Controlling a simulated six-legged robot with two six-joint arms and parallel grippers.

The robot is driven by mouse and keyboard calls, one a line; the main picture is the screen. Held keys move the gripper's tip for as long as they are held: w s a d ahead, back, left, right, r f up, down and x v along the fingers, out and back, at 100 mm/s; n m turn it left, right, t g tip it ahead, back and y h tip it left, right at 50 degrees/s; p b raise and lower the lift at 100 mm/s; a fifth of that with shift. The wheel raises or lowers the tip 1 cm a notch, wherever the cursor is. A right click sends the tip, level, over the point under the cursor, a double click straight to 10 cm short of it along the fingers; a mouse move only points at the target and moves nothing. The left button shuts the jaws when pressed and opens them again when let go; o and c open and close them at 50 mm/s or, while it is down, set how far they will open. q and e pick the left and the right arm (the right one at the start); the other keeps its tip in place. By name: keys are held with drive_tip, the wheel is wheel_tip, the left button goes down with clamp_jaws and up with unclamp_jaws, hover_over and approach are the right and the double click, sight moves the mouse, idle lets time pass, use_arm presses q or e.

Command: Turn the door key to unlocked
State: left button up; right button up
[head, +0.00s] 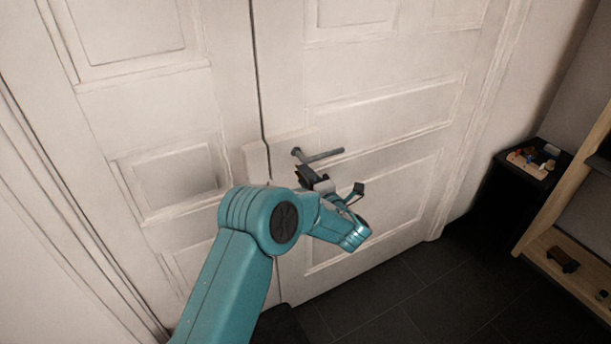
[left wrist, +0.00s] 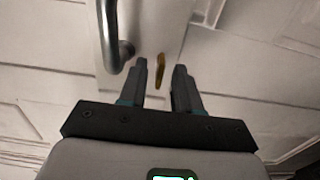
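A brass key (left wrist: 160,70) sticks out of the lock plate on the white double door (head: 390,110), just beside the grey lever handle (head: 322,155). The handle also shows in the left wrist view (left wrist: 112,40), left of the key. My left gripper (head: 305,172) is at the door just below the handle. In the left wrist view its two dark fingers (left wrist: 159,80) are apart, with the key in line with the gap between them. I cannot tell whether the fingers touch the key. In the head view the key is mostly hidden by the gripper. My right gripper is out of view.
A small black table (head: 515,195) with a tray of small coloured items (head: 533,160) stands at the right. A wooden shelf (head: 560,235) is at the far right edge.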

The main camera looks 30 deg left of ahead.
use_arm(q)
drive_tip(key=shift+w+a, duration=0.1)
drive_tip(key=shift+a, duration=0.15)
clamp_jaws()
